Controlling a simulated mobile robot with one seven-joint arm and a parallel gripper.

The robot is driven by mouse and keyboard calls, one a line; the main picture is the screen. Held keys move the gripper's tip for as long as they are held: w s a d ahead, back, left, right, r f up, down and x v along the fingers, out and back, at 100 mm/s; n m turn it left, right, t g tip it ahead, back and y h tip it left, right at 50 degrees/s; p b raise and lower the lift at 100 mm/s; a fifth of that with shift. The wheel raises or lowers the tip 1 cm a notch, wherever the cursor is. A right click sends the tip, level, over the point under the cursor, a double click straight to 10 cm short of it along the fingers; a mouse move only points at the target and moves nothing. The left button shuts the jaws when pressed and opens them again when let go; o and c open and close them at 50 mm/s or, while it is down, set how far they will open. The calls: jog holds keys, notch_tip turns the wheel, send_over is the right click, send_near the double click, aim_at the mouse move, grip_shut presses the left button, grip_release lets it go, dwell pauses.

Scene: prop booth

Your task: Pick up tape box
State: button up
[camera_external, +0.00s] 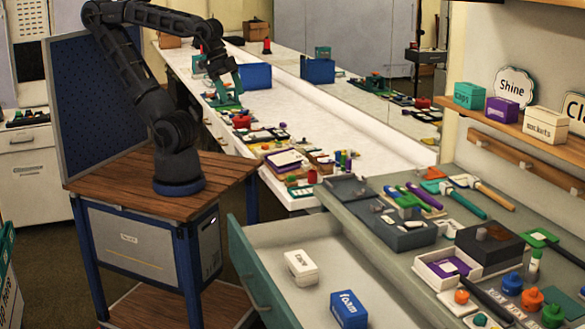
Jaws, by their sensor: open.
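A small white box (301,268) with dark lettering lies in the open teal drawer (285,238) at the lower middle. The lettering is too small to read surely, so I cannot tell if it is the tape box. A blue box (348,309) marked "foam" lies in the same drawer, nearer the front. My gripper (224,76) is open and looks empty. It hangs high at the upper left, pointing down, and appears in front of the white counter. It is well away from the drawer and both boxes.
A grey worktop (345,215) above the drawer holds trays, tools and colored jars. A wooden shelf (515,122) at right carries several labelled boxes. The long white counter (300,118) holds small items and a blue bin (256,76). The drawer floor around the boxes is mostly clear.

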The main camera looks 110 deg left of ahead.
jog(key=w+f+m+y, duration=0.2)
jog(key=w+f, duration=0.4)
jog(key=w, duration=0.7)
jog(key=m+g+h, duration=0.1)
jog(key=m+h, duration=0.4)
jog(key=m, duration=0.1)
send_over(300, 260)
jog(key=s+a, duration=0.2)
jog(key=a, duration=0.1)
notch_tip(300, 260, down, 32)
jog(key=shift+f, duration=0.15)
jog(key=shift+d+f+m, duration=0.3)
jog(key=shift+d+f, duration=0.1)
jog(key=shift+f, duration=0.1)
jog(key=shift+d+f, duration=0.15)
jog(key=shift+f, duration=0.3)
jog(key=shift+x, duration=4.85)
jog(key=shift+s+f, duration=0.1)
jog(key=shift+f, duration=0.15)
